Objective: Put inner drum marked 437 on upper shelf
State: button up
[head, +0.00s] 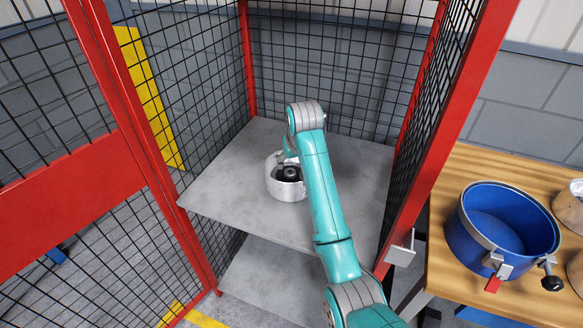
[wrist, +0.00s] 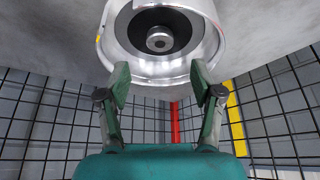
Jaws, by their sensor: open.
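A silver, ring-shaped drum with a dark hub (head: 273,184) stands on the upper grey shelf (head: 225,195) inside the red-framed mesh cage. It also shows in the wrist view (wrist: 150,67), where I see its shiny rim and round centre. No number can be read on it in either view. My gripper (wrist: 160,82) is open, its two green-padded fingers spread at the drum's near rim. I cannot tell whether the fingers touch the rim. In the head view my arm reaches into the cage and hides part of the drum's right side.
A lower shelf (head: 262,275) lies beneath. Red posts and black mesh bound the cage, with a mesh door (head: 60,215) at left. A wooden table (head: 440,215) at right holds a blue drum with clamps (head: 460,235) and metal parts. The upper shelf around the drum is clear.

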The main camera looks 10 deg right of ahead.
jog(key=shift+v, duration=2.45)
